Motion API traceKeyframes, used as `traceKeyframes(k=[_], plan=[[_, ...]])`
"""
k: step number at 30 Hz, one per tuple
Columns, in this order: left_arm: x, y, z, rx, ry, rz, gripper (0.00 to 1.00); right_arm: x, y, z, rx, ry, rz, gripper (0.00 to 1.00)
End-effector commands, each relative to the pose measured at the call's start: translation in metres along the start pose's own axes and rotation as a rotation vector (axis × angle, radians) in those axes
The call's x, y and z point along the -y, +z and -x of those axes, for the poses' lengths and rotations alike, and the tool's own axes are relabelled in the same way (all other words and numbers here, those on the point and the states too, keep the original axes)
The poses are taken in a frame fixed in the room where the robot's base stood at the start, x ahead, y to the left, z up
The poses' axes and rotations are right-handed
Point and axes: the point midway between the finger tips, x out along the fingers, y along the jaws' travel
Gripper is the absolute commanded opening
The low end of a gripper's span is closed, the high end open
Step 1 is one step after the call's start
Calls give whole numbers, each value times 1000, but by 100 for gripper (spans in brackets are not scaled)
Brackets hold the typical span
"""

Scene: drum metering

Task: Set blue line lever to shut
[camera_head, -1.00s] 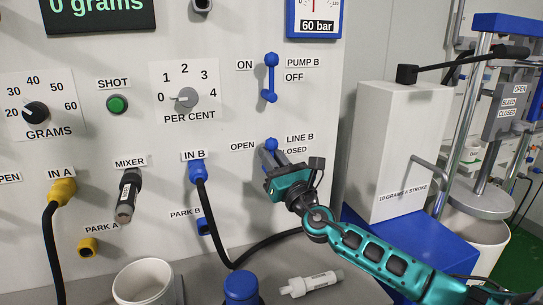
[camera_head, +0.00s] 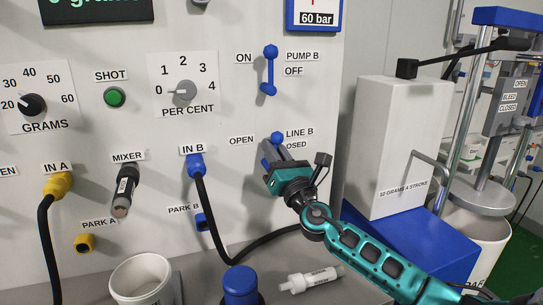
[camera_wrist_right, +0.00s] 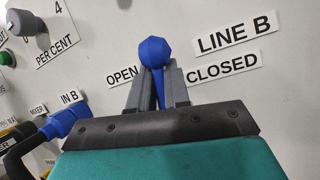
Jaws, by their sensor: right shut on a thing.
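The blue line lever (camera_head: 277,138) is on the white panel between the OPEN label (camera_head: 241,140) and the partly hidden CLOSED label (camera_head: 297,146). Its round knob sits up and to the right of a blue lower part (camera_head: 265,162), so it leans right in the head view. My right gripper (camera_head: 278,160) is shut on the lever. In the right wrist view, its grey fingers (camera_wrist_right: 158,88) flank the tapered blue shaft below the knob (camera_wrist_right: 153,52). The gripper hides part of the lever. My left gripper is not in view.
The blue pump B lever (camera_head: 269,70) is above. The IN B plug (camera_head: 194,165) and its black hose are to the left. A blue-topped bottle (camera_head: 240,285), a white cup (camera_head: 141,280) and a white cylinder (camera_head: 310,280) are below.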

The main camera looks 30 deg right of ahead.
Motion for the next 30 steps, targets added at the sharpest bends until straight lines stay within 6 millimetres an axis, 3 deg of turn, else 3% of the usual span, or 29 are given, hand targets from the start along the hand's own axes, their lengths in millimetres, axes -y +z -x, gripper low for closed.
traceKeyframes(k=[5, 30], plan=[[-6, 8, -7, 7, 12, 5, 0, 9, 4, 1, 50, -65, -150, 0], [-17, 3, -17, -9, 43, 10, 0, 40, -9, 13, 205, -361, -873, 0]])
